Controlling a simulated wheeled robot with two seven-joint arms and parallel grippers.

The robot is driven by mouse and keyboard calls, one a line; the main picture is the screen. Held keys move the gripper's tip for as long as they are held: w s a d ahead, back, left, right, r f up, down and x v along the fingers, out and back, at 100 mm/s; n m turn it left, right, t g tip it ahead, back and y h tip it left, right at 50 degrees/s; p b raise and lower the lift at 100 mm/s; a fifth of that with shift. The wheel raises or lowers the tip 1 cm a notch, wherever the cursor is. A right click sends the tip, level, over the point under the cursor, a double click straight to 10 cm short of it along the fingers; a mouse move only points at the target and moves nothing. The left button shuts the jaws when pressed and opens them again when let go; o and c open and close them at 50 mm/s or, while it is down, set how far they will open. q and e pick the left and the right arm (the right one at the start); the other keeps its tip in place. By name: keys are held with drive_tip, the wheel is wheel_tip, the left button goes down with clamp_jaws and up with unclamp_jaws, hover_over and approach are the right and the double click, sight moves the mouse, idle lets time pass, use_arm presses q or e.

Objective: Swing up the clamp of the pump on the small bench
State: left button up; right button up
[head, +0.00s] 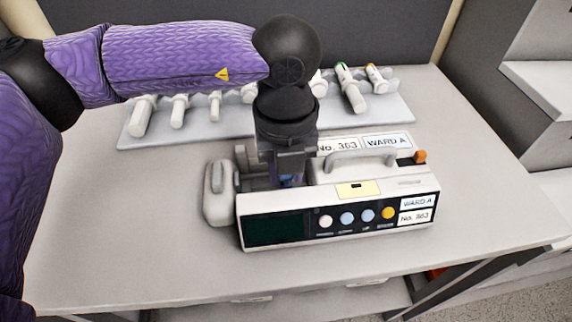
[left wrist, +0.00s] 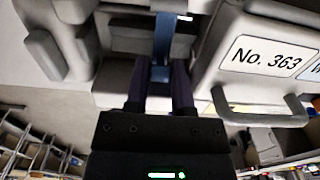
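The pump (head: 290,205) stands on the small bench, a pale box with a dark screen, coloured buttons, a handle and "No. 363" and "WARD A" labels. My left gripper (head: 288,180) reaches down behind its front panel, left of the handle. In the left wrist view my left gripper (left wrist: 160,85) has its two dark fingers on either side of a narrow blue bar (left wrist: 161,50), which looks like the clamp's lever. The bar fills the gap between them, so the gripper looks shut on it. My wrist hides most of the clamp in the head view. My right gripper is not in view.
A grey rack (head: 200,128) with several white cylinders stands behind the pump, some with coloured tips. The bench top (head: 130,230) is clear to the left and in front. An orange knob (head: 420,157) sticks up at the pump's right. Pale shelves (head: 540,85) stand at the right.

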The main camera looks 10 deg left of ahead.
use_arm(q)
clamp_jaws()
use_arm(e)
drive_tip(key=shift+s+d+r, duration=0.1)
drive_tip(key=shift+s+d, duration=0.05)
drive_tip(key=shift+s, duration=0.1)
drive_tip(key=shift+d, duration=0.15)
